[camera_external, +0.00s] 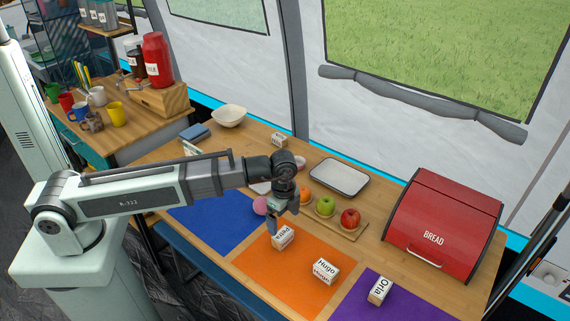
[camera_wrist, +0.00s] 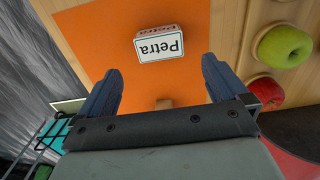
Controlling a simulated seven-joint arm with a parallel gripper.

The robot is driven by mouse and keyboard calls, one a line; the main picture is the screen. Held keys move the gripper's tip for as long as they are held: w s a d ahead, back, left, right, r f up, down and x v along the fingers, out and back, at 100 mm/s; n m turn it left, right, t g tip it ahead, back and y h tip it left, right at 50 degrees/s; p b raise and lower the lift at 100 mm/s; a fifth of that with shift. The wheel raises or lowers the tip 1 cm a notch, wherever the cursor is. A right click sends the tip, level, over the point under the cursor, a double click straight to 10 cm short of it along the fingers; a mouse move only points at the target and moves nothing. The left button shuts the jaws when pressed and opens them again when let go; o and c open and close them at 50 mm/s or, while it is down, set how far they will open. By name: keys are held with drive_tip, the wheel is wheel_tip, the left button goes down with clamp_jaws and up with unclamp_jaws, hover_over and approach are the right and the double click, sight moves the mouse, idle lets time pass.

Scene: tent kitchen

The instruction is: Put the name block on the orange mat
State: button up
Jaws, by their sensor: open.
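The orange mat (camera_external: 262,272) lies at the front of the wooden table. A white name block reading "Petra" (camera_external: 283,236) stands on its back part, and one reading "Hugo" (camera_external: 326,270) stands on its right side. The Petra block (camera_wrist: 159,46) also shows in the wrist view, in front of my fingers and apart from them. My gripper (camera_external: 277,217) is open and empty just above the Petra block. A block reading "Orla" (camera_external: 380,290) stands on the purple mat (camera_external: 408,305). Another small lettered block (camera_external: 279,140) sits at the table's back; its name is unreadable.
A blue mat (camera_external: 213,221) lies left of the orange one. A red bread box (camera_external: 443,226) stands at right.

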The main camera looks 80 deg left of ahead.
sight(284, 234)
drive_tip(key=shift+r, duration=1.65)
